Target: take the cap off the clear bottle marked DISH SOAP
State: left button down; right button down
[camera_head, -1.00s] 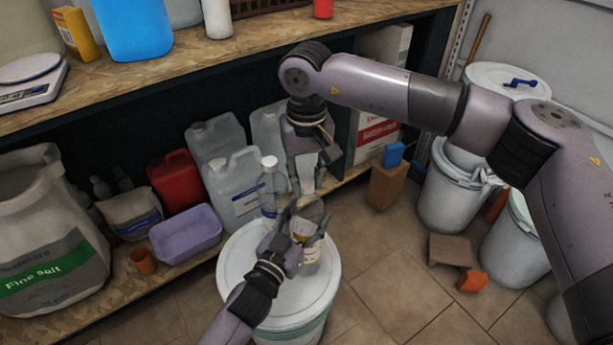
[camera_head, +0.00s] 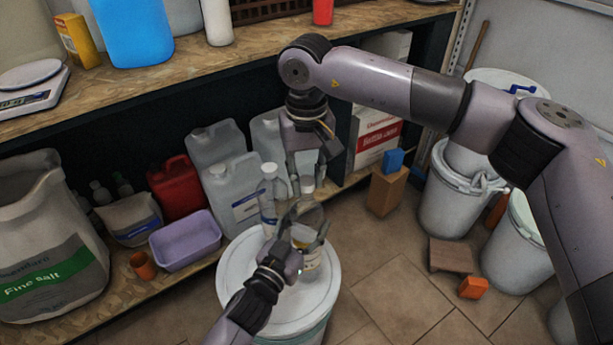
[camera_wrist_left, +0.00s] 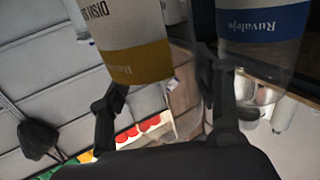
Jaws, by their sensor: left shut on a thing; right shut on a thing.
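The clear bottle marked DISH SOAP (camera_head: 312,260) has a white and yellow label and stands roughly upright over the drum lid. Its label is close up in the left wrist view (camera_wrist_left: 135,45). My left gripper (camera_head: 307,232) is shut around this bottle from the front. My right gripper (camera_head: 307,180) comes down from above and is shut on the white cap (camera_head: 307,187) at the bottle's top. I cannot tell whether the cap still touches the neck. The bottle's base is partly hidden by my left gripper.
A second clear bottle (camera_head: 268,195) with a white cap stands close behind on the left; its blue label shows in the wrist view (camera_wrist_left: 265,22). The white drum (camera_head: 235,285) is underneath. Jugs (camera_head: 232,190) and a purple tub (camera_head: 185,240) are on the low shelf.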

aim_at(306, 180)
jog(key=shift+r, duration=2)
pick_arm(q)
jog(key=shift+c, duration=2.2)
grip_release()
